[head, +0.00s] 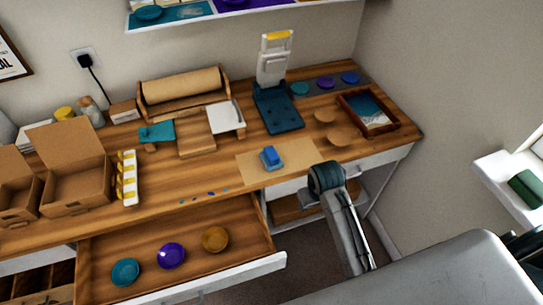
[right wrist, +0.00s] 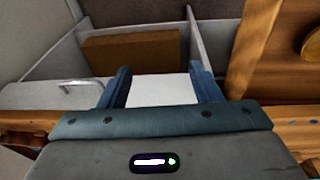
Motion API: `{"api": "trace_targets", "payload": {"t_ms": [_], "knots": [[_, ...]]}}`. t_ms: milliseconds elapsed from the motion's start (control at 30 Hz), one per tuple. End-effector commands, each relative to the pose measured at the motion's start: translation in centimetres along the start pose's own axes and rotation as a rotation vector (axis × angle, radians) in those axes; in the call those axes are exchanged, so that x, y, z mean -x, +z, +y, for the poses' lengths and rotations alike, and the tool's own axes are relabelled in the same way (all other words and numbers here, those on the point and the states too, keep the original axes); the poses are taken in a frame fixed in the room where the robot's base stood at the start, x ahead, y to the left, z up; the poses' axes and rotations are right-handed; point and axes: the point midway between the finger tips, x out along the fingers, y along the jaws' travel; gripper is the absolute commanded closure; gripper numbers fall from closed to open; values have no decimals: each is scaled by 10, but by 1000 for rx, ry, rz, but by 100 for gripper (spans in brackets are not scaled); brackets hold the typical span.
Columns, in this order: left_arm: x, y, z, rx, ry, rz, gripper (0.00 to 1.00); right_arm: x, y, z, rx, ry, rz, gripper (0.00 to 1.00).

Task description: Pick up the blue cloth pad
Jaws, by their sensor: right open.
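The blue cloth pad (head: 271,158) sits on a tan mat (head: 250,172) near the front edge of the wooden table, in the head view. It looks like a small folded block. My right gripper (head: 310,195) is in front of the table edge, to the right of the pad and nearer to me, apart from it. In the right wrist view its two blue fingers (right wrist: 161,88) are spread with nothing between them. The pad cannot be made out in that view. My left gripper is in no view.
An open drawer (head: 210,285) juts out at the front left, with several coloured dishes in it. Round wooden coasters (head: 340,134) and a framed blue tray (head: 368,110) lie right of the mat. A dark blue press-like stand (head: 278,112) is behind the pad.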

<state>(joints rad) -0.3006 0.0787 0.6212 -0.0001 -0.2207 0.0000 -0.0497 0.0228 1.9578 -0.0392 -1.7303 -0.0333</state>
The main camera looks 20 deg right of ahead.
Motion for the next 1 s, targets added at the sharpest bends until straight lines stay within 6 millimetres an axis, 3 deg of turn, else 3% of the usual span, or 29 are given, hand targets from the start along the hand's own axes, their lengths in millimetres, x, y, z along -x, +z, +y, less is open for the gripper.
{"api": "trace_targets", "payload": {"t_ms": [33, 300, 500, 600, 733, 1000], "knots": [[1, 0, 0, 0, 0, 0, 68, 3, -26, -4, -1, -9, -7, 42], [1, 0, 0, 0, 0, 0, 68, 23, -141, -30, 22, -49, -94, 42], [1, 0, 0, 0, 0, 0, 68, 54, -207, -50, 56, -68, -145, 42], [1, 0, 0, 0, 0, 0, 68, 66, -226, -56, 69, -71, -162, 42], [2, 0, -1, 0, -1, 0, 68, 72, -236, -60, 77, -72, -174, 42], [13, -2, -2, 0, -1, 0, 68, 37, -230, -62, 78, -73, -178, 42]]}}
